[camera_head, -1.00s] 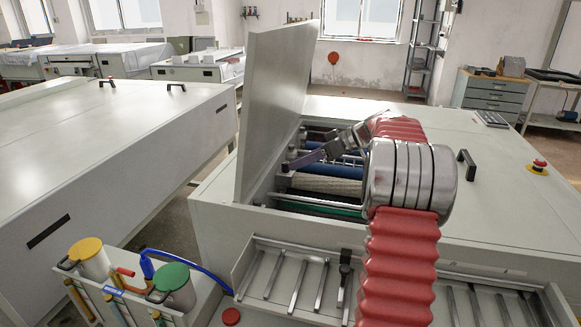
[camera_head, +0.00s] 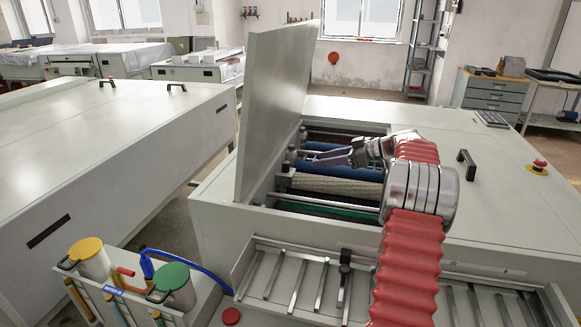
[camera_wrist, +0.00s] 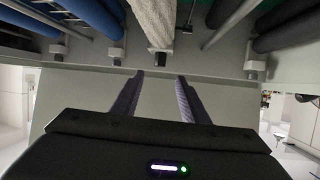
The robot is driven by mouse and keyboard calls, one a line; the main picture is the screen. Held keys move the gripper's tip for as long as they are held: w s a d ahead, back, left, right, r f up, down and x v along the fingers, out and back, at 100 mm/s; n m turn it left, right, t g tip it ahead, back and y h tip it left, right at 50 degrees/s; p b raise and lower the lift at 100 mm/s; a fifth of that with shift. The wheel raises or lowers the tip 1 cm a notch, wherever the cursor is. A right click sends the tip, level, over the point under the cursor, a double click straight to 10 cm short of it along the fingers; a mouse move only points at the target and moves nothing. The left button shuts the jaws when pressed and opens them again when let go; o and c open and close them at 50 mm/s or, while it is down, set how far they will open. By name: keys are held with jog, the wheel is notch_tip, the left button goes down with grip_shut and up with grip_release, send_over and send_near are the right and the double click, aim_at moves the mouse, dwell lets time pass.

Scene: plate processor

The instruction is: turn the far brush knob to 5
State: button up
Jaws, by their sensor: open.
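Grey knob-like pieces stand along the left edge of the machine's opening in the head view. One is farther back (camera_head: 303,131), one in the middle (camera_head: 291,153) and one nearer (camera_head: 285,168). I cannot tell which is the far brush knob, and no number on them is legible. A pale textured brush roller (camera_head: 335,186) lies in the opening; in the wrist view a pale roller (camera_wrist: 153,22) ends in a small block (camera_wrist: 159,62). My gripper (camera_head: 312,158) is above the rollers, pointing left. In the wrist view its fingers (camera_wrist: 160,76) are apart and empty.
The raised lid (camera_head: 272,105) stands close on the left of the opening. Blue rollers (camera_head: 325,170) lie beside the pale one. A black handle (camera_head: 466,165) and red stop button (camera_head: 539,164) stand on the clear top at right.

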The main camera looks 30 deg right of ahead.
aim_at(290, 173)
jog(key=x, duration=1.3)
jog(key=shift+a, duration=0.2)
jog(key=shift+c, duration=0.2)
grip_shut()
jog(key=shift+a+r+m+t+h, duration=0.15)
jog(key=shift+m+t+h, duration=0.15)
jog(key=shift+m+h, duration=0.15)
jog(key=shift+m, duration=0.25)
jog(key=shift+a+m+t+h, duration=0.1)
jog(key=shift+m+t+h, duration=0.4)
jog(key=shift+m+h, duration=0.35)
